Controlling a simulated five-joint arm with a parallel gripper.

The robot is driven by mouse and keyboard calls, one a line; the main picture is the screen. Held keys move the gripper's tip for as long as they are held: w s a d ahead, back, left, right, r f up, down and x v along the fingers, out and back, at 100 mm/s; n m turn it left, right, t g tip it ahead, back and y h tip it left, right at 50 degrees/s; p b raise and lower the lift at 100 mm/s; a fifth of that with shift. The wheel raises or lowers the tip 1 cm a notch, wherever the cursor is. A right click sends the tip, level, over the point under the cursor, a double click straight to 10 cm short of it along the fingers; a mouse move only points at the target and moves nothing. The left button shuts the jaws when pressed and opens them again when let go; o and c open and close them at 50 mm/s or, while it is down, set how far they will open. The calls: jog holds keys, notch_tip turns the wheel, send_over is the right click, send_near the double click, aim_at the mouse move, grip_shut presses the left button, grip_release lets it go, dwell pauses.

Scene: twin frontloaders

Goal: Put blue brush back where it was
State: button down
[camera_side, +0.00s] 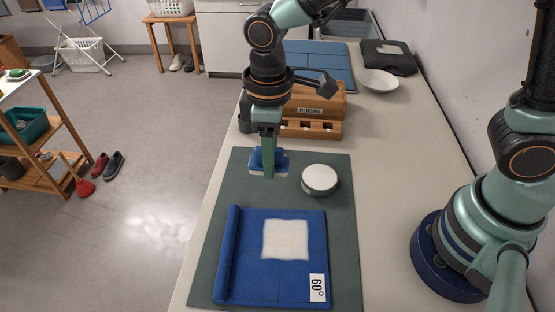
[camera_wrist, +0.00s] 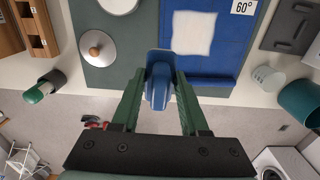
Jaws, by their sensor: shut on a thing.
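The blue brush (camera_side: 282,158) with pale bristles is held by my gripper (camera_side: 268,172) above the dark green mat (camera_side: 340,240). In the wrist view the brush (camera_wrist: 158,82) lies between the two green fingers of my gripper (camera_wrist: 160,85), which are shut on it. It appears clear of the mat, though its exact height is hard to judge. A blue cloth (camera_side: 270,280), rolled along its left side and bearing a pale square patch (camera_side: 286,240), lies on the mat nearer the side camera. A 60° card (camera_side: 317,288) lies on it.
A round white-topped object (camera_side: 320,180) stands on the mat right of my gripper. A slotted wooden block (camera_side: 318,129) is behind. The wrist view shows a knobbed disc (camera_wrist: 98,46), a green-ended cylinder (camera_wrist: 42,90) and a grey cup (camera_wrist: 266,76).

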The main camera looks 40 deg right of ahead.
notch_tip(320, 180, up, 7)
send_over(233, 179)
notch_tip(233, 179, down, 20)
jog(key=shift+r, duration=0.2)
jog(key=shift+f, duration=0.1)
jog(key=shift+c, duration=2.1)
grip_release()
